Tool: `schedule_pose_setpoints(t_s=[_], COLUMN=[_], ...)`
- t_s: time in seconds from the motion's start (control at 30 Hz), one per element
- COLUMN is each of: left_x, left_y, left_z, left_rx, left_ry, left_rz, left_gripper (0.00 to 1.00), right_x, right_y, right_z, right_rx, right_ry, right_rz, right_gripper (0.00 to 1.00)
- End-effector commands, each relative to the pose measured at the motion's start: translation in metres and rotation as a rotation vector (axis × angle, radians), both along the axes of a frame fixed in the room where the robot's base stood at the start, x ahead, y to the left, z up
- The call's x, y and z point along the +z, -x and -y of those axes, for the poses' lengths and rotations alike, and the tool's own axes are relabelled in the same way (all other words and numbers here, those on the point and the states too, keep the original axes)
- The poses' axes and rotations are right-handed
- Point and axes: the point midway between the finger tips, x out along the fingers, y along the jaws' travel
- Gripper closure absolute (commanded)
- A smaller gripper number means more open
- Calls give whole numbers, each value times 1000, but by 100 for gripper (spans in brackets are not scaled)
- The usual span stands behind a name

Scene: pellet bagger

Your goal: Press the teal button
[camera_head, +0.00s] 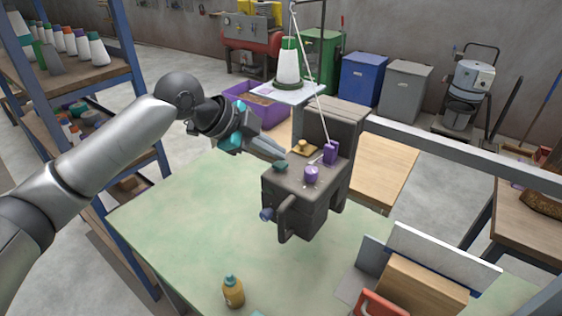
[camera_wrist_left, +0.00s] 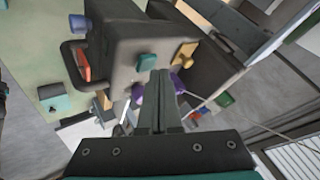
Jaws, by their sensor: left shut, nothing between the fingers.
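The dark grey bagger machine (camera_head: 318,205) stands at the green table's far edge. Its teal button (camera_head: 280,166) is a small block on the top face, near the left corner. It also shows in the left wrist view (camera_wrist_left: 147,61), close to the fingertips. My left gripper (camera_head: 284,156) reaches in from the left, shut and empty, with its tips just behind the button in the head view. In the left wrist view the shut fingers (camera_wrist_left: 160,78) point at the top face beside the button. I cannot tell whether they touch it. My right gripper is not in view.
A blue knob (camera_head: 266,214) juts from the machine's side. A yellow bottle (camera_head: 233,291) stands on the green table (camera_head: 185,225), whose middle is clear.

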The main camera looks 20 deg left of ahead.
Motion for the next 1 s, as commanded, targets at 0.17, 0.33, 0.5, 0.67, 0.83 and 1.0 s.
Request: schedule_pose_setpoints(t_s=[0.17, 0.33, 0.5, 0.67, 0.83, 1.0], left_x=[-1, -4, -6, -8, -10, -11], left_y=[0, 0, 0, 0, 0, 0], left_z=[0, 0, 0, 0, 0, 0], left_rx=[0, 0, -1, -1, -1, -1], left_ry=[0, 0, 0, 0, -1, -1], left_rz=[0, 0, -1, -1, -2, -2], left_gripper=[100, 100, 100, 100, 100, 100], right_x=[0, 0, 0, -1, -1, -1], right_y=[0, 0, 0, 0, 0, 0], right_z=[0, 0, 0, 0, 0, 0], right_rx=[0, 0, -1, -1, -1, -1], right_ry=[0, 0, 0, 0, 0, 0], right_rz=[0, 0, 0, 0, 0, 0], right_gripper=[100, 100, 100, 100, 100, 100])
